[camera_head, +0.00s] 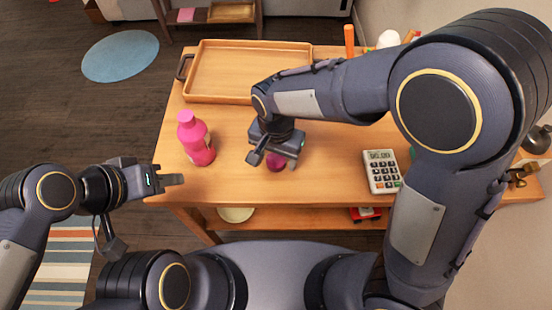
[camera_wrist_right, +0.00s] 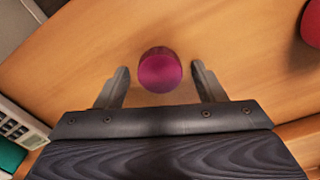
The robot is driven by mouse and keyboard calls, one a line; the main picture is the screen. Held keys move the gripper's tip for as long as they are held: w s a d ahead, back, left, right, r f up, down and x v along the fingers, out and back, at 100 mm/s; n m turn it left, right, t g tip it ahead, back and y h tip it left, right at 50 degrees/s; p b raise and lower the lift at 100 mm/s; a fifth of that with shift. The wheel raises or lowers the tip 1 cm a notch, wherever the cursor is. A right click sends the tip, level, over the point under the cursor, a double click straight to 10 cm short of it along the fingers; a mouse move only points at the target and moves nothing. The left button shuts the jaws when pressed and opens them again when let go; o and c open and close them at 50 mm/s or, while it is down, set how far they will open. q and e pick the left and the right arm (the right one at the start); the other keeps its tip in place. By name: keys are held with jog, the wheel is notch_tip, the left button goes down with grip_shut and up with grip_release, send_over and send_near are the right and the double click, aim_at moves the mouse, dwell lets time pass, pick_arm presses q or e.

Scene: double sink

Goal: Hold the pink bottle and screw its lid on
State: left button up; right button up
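The pink bottle (camera_head: 196,139) stands upright on the left part of the wooden table, with a lighter pink neck at its top. The lid, a round dark magenta piece (camera_head: 276,163), lies on the table to the right of the bottle. My right gripper (camera_head: 275,161) is above the lid with its fingers apart. In the right wrist view the lid (camera_wrist_right: 160,70) sits between and slightly beyond the open fingertips (camera_wrist_right: 160,80), with a gap on both sides. My left gripper (camera_head: 174,180) is off the table's front left edge, near the bottle; its finger opening is not clear.
A wooden tray (camera_head: 190,97) lies at the back of the table. A calculator (camera_head: 381,172) lies to the right of my right gripper. The table between bottle and lid is clear. A red rounded thing (camera_wrist_right: 312,22) shows at the right wrist view's upper right edge.

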aim_at(276, 159)
jog(key=c, duration=0.9)
notch_tip(276, 159, up, 10)
jog(key=shift+p, duration=0.3)
